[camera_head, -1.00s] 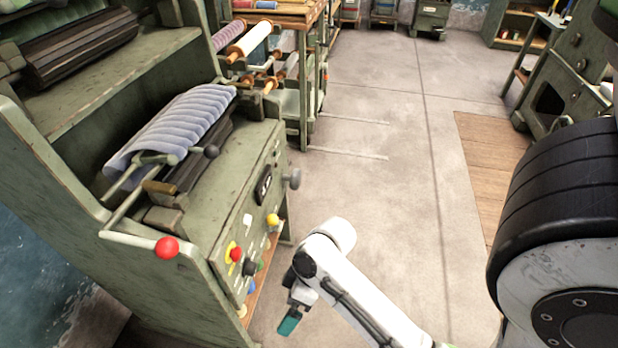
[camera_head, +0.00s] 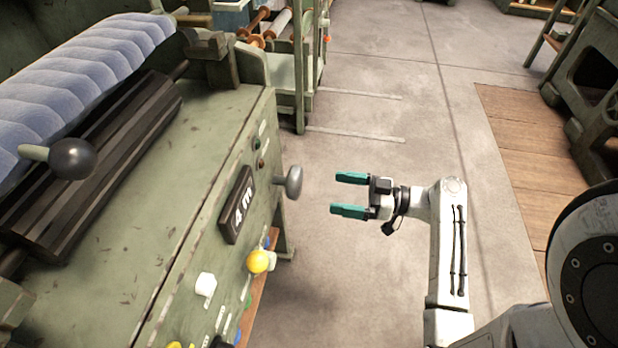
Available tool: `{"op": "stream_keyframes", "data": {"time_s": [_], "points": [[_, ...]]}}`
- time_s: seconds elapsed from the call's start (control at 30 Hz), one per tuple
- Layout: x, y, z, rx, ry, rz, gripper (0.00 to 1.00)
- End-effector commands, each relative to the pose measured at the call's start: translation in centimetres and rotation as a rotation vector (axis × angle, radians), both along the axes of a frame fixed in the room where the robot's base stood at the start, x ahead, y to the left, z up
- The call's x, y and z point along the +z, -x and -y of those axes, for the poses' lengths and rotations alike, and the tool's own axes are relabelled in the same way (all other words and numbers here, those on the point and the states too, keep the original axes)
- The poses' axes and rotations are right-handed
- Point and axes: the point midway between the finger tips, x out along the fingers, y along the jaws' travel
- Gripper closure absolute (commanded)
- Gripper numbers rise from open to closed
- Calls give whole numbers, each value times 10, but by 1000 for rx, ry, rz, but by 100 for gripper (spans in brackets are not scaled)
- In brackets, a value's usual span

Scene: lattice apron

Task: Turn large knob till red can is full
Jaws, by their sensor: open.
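A grey rounded knob (camera_head: 294,182) sticks out from the front panel of a green machine (camera_head: 150,235). It is the largest knob I see on that panel. My gripper (camera_head: 336,193) is to the right of this knob, with its two teal fingers pointing left at it. The fingers are apart, with nothing between them, and a gap separates them from the knob. A dark display (camera_head: 236,204) on the panel reads "4 m". I see no red can in this view.
A yellow knob (camera_head: 258,261) and a white button (camera_head: 206,284) sit lower on the panel. A ball-ended lever (camera_head: 72,158) and quilted blue fabric (camera_head: 80,75) are on top of the machine. A rack with rollers (camera_head: 300,75) stands behind. The concrete floor (camera_head: 380,90) is clear.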

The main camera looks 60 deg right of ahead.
Motion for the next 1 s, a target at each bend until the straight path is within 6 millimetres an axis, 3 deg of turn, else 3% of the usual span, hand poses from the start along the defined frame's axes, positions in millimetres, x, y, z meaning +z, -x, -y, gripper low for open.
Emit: {"op": "stream_keyframes", "data": {"time_s": [0.17,0.7,1.0], "points": [[1,-11,-3,-1,3,12,0],[0,-91,-33,-1,1,9,0],[1,-101,-36,-3,1,8,0]]}}
